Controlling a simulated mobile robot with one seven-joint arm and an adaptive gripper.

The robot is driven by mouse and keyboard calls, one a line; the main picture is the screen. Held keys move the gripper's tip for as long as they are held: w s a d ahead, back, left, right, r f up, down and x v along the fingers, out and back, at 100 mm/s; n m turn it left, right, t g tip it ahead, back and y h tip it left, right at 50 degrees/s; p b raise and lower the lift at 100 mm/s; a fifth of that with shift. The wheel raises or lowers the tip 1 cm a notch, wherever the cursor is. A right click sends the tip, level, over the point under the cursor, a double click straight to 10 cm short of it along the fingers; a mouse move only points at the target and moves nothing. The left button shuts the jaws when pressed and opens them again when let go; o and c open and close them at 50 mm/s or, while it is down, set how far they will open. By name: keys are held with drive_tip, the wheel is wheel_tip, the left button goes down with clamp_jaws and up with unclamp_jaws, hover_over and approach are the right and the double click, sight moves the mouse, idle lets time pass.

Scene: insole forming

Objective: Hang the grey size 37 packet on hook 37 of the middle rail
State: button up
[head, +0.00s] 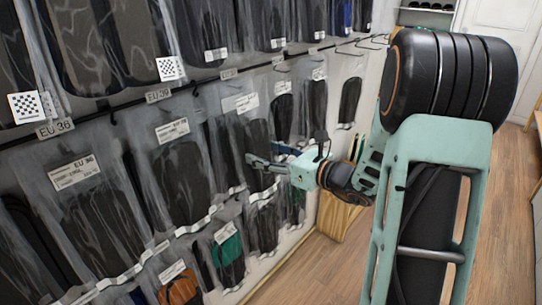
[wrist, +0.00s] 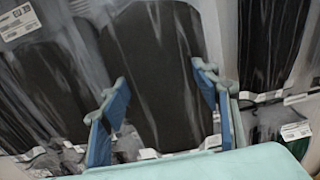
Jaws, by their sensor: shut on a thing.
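My gripper (head: 270,156) is at the middle row of packets in the head view, its blue fingers shut on a clear packet with dark grey insoles (head: 258,140). In the wrist view the fingers of my gripper (wrist: 163,98) stand at the two sides of this grey packet (wrist: 155,60). Its white label is at the top, its size too small to read. The packet hangs upright, its top close below the middle rail (head: 195,84). I cannot tell whether it is on a hook. A rail tag (head: 158,96) left of it reads EU 3-something; hook 37 is not clearly identifiable.
Neighbouring packets hang close on both sides, one marked EU 36 (head: 85,190) at left and another (head: 177,160) nearer. Upper packets (head: 205,30) hang above the rail. Lower packets (head: 228,255) hang below. Wooden floor (head: 335,270) is free at right.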

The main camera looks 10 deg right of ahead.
drive_tip(key=shift+x, duration=1.05)
drive_tip(key=shift+w+a+f+b, duration=0.35)
drive_tip(key=shift+w+f+b, duration=0.1)
drive_tip(key=shift+b, duration=0.2)
drive_tip(key=o, duration=1.3)
drive_tip(key=shift+c, duration=0.2)
